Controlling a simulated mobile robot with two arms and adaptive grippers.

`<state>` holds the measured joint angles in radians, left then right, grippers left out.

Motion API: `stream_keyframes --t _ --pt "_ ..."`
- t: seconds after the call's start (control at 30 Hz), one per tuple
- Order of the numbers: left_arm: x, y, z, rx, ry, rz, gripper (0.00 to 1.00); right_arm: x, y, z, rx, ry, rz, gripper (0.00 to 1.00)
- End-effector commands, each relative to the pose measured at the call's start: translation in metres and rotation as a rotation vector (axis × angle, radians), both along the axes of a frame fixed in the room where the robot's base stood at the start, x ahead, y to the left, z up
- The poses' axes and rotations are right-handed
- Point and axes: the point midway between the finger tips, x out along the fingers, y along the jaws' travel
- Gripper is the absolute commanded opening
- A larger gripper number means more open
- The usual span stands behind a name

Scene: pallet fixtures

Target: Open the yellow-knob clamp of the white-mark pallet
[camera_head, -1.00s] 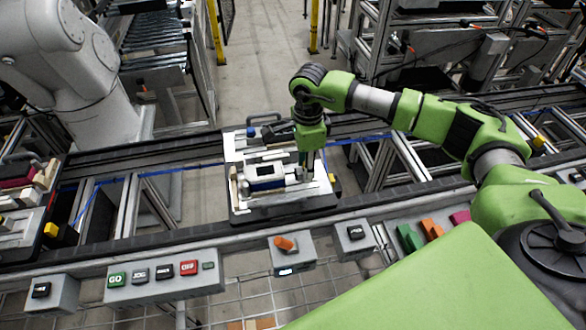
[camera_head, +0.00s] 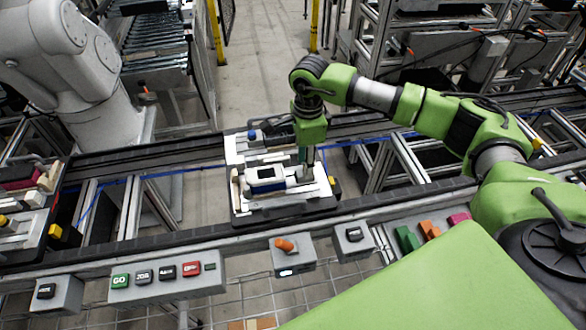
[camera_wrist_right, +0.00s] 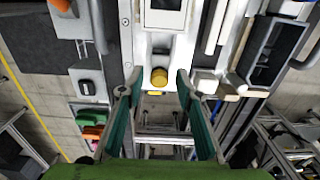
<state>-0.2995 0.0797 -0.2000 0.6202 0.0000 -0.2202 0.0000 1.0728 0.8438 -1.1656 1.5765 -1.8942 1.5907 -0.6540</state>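The pallet (camera_head: 240,212) sits on the conveyor with a white fixture plate and a blue-and-white device (camera_head: 266,178) on it. I cannot make out a white mark. A round yellow knob (camera_wrist_right: 160,76) shows in the right wrist view at one end of the fixture. My left gripper is out of view.
A blue knob (camera_head: 251,134) stands at the pallet's back. Another pallet (camera_head: 45,238) is at the left edge, near a large white robot arm (camera_head: 85,90). Button boxes (camera_head: 168,275) and an orange switch (camera_head: 285,245) line the front. Open conveyor lies between the pallets.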

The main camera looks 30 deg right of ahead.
Motion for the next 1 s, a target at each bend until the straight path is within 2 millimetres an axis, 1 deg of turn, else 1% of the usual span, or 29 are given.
stream_keyframes --t 0.03,0.57,1.0 --pt "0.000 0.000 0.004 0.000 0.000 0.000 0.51 0.000 0.000 0.007 0.001 -0.001 0.000 0.32" --pt "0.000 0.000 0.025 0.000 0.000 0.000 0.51 0.000 0.000 0.048 0.001 0.000 0.001 0.32" --pt "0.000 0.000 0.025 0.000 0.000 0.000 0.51 0.000 0.000 0.049 0.000 0.001 0.001 0.32"
